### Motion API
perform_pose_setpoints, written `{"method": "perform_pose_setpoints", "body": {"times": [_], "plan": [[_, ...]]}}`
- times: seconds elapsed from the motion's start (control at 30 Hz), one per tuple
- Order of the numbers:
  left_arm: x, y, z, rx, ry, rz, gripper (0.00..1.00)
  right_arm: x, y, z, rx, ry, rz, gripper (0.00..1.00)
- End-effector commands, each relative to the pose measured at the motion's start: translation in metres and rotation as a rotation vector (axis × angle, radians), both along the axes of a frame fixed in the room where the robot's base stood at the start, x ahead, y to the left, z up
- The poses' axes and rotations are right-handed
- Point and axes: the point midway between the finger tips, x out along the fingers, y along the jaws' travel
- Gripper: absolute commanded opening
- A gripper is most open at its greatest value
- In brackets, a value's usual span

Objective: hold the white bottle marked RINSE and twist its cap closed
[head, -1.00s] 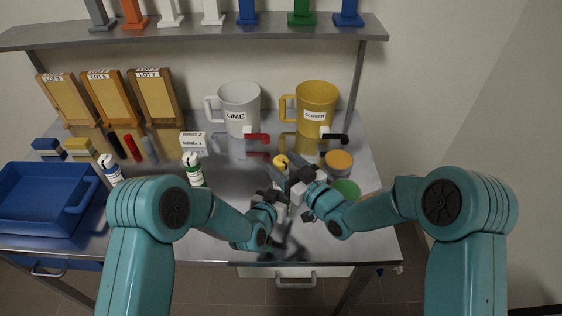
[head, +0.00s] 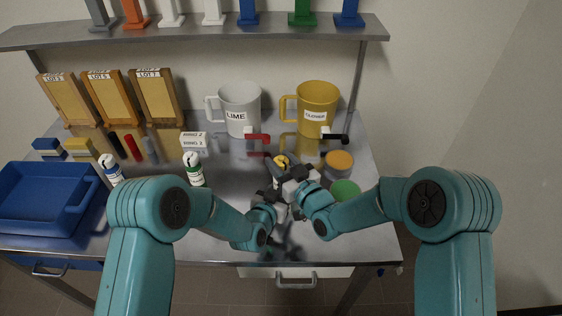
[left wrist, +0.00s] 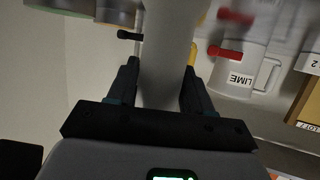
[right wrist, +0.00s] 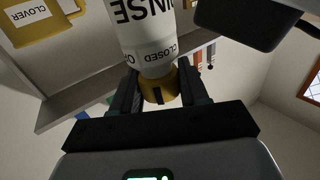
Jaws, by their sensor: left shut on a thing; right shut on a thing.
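The white bottle marked RINSE (right wrist: 143,25) shows close up in the right wrist view, with the word CLOSED on its lower band. Its yellow cap (right wrist: 157,90) is between the fingers of my right gripper (right wrist: 163,84), which is shut on it. A dark mark shows on the cap, roughly in line with the word CLOSED. In the left wrist view the white bottle body (left wrist: 165,50) is between the fingers of my left gripper (left wrist: 160,82), shut on it. In the head view the grippers hide most of the bottle; a bit of yellow cap (head: 281,161) shows.
The white LIME jug (head: 238,98) and yellow CLOVER jug (head: 318,97) stand behind the grippers. Orange-lidded (head: 339,160) and green-lidded (head: 345,192) jars are close to my right arm. Two small bottles (head: 194,168) (head: 110,168) and a blue tray (head: 40,199) are left.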

Motion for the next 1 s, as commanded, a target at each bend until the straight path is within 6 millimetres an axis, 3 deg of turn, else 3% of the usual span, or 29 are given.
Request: {"method": "perform_pose_setpoints", "body": {"times": [0.3,0.33,0.4,0.77,1.0], "plan": [[0.000,0.000,0.000,0.001,0.001,0.001,0.08,0.000,0.000,0.000,-0.002,-0.002,-0.013,0.14],[0.000,0.000,0.000,0.001,0.001,0.001,0.08,0.000,0.000,0.000,-0.003,-0.001,-0.013,0.51],[0.000,0.000,0.000,0.001,0.001,0.001,0.08,0.000,0.000,0.000,-0.003,-0.001,-0.013,0.65],[0.000,0.000,0.000,0.000,0.000,0.000,0.08,-0.006,-0.004,0.000,-0.003,0.001,-0.013,0.65],[0.000,0.000,0.000,0.000,0.000,0.000,0.08,-0.047,-0.030,0.000,-0.003,0.002,-0.015,0.65]]}}
